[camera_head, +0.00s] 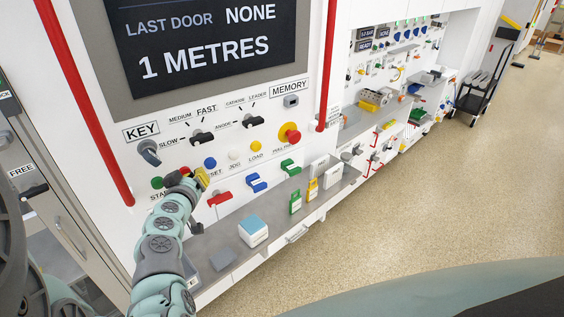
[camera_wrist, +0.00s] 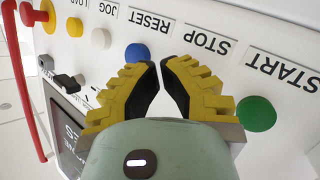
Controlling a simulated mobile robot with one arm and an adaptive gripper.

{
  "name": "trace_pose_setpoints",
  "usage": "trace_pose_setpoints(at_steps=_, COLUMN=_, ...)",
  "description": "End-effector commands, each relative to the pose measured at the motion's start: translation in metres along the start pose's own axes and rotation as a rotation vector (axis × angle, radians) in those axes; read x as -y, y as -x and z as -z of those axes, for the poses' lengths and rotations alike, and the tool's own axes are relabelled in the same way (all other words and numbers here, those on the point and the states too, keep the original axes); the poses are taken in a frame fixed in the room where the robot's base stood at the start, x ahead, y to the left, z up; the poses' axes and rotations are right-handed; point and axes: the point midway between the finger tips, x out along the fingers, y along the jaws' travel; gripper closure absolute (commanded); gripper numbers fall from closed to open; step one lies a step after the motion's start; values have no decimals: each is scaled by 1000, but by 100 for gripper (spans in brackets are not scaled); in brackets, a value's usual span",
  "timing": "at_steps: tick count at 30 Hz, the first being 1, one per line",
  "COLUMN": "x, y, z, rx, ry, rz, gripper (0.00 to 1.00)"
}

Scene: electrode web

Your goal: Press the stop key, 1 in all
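The STOP label (camera_wrist: 208,43) shows upside down in the wrist view, between the RESET label (camera_wrist: 150,22) and the START label (camera_wrist: 284,72). In the head view my gripper (camera_head: 202,178) covers the STOP area. I cannot tell whether it touches the key.
The green start key (camera_wrist: 256,113) and blue reset key (camera_wrist: 137,53) flank the fingers. A red mushroom button (camera_head: 290,134) sits further right in the head view. Below are a red lever (camera_head: 218,197) and a grey shelf (camera_head: 210,240) bearing a blue-topped box (camera_head: 253,231).

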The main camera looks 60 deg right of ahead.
Motion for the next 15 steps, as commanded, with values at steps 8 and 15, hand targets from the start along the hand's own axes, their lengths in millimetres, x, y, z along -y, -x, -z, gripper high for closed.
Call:
trace_pose_setpoints(at_steps=8, x=-6, y=11, z=-5, rx=0, ry=-1, rz=-1, gripper=100)
trace_pose_setpoints(at_steps=15, x=-7, y=11, z=-6, rx=1, ry=-2, rz=-3, gripper=100)
